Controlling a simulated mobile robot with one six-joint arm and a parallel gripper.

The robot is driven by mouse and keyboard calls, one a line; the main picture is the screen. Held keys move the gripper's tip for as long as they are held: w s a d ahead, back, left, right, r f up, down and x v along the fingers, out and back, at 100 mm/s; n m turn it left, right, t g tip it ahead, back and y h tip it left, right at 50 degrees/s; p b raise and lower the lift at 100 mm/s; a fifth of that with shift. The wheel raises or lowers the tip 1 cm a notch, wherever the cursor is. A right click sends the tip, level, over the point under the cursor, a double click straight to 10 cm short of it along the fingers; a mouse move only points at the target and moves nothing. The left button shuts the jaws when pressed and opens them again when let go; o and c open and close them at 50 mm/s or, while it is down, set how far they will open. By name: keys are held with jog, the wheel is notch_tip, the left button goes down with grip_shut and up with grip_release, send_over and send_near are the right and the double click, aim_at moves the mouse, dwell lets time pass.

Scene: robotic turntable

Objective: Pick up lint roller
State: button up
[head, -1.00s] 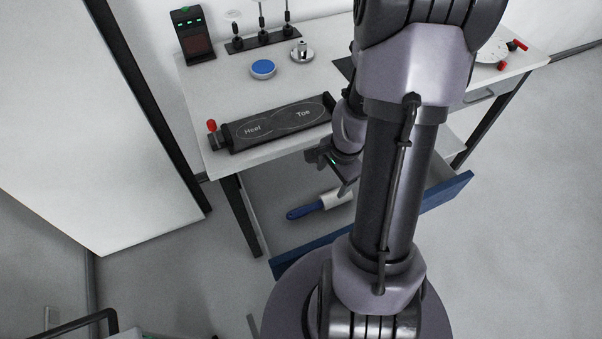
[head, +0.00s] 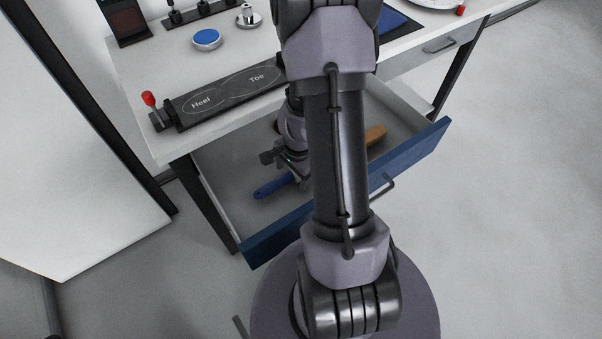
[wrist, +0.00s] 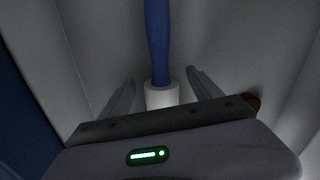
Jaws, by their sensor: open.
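The lint roller lies in the open drawer (head: 222,165). Its blue handle (head: 272,188) shows in the head view to the left of my arm, and my arm hides the rest. In the wrist view the lint roller (wrist: 158,50) has its blue handle pointing up the picture and its white roller end low in the middle. My gripper (wrist: 155,92) is open, with one finger on each side of the white end and gaps between. In the head view my gripper (head: 290,172) is low in the drawer by the handle. The roller's far end is hidden by my gripper body.
A brown wooden-looking object (head: 376,134) lies in the drawer right of my arm. The blue drawer front (head: 410,152) and side walls stand close around my gripper. On the table above are a black Heel/Toe board (head: 228,92) and a blue-topped round item (head: 207,38).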

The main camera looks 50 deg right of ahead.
aim_at(292, 175)
jog(key=shift+r, duration=0.1)
jog(key=c, duration=1.5)
notch_tip(292, 175, up, 10)
jog(key=p, duration=0.8)
jog(key=shift+c, duration=0.2)
